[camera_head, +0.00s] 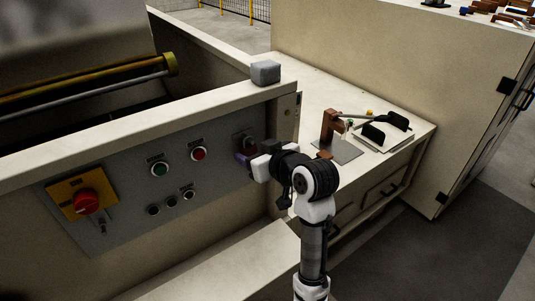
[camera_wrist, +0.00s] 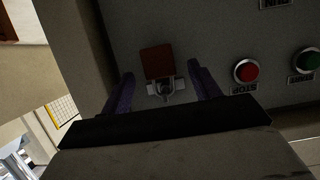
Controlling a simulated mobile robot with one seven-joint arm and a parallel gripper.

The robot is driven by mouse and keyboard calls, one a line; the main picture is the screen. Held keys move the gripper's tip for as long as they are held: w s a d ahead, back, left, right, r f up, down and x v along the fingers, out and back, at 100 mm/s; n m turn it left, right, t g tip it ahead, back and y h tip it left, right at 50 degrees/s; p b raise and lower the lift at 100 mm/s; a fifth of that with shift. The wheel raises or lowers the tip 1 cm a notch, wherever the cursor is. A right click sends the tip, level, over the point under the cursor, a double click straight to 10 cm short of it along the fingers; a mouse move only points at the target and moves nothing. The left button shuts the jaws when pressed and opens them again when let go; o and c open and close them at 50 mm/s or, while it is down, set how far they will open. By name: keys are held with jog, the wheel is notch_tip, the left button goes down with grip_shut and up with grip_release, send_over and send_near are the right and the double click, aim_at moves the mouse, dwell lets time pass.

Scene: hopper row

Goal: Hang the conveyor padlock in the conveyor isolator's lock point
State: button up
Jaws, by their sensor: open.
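A red padlock (camera_wrist: 157,62) hangs by its grey shackle from a small light bracket (camera_wrist: 166,88) on the panel, in the wrist view. My gripper (camera_wrist: 163,76) is open, with its purple fingers on either side of the bracket and shackle; I cannot tell if they touch. In the head view my gripper (camera_head: 245,159) is at the panel's right end and partly hides the padlock. The isolator's red rotary handle (camera_head: 88,201) sits on a yellow plate (camera_head: 64,190) at the panel's left end. A small dark fitting (camera_head: 103,228) is just below right of the plate.
Green (camera_head: 160,169) and red (camera_head: 199,153) buttons and several small dark knobs lie between isolator and gripper. A grey block (camera_head: 265,72) rests on the ledge above. A bench (camera_head: 405,157) with a brown stand (camera_head: 329,128) is at right, before a large beige cabinet (camera_head: 390,75).

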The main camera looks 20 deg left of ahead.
aim_at(251, 153)
jog(key=shift+x, duration=1)
jog(key=c, duration=1.2)
jog(key=shift+r+p, duration=0.7)
jog(key=shift+s+d, duration=0.15)
jog(key=shift+d, duration=0.1)
jog(key=shift+s+d, duration=0.7)
jog(key=shift+d, duration=0.2)
jog(key=shift+s+d, duration=0.15)
jog(key=shift+s+d, duration=0.6)
jog(key=shift+d, duration=0.15)
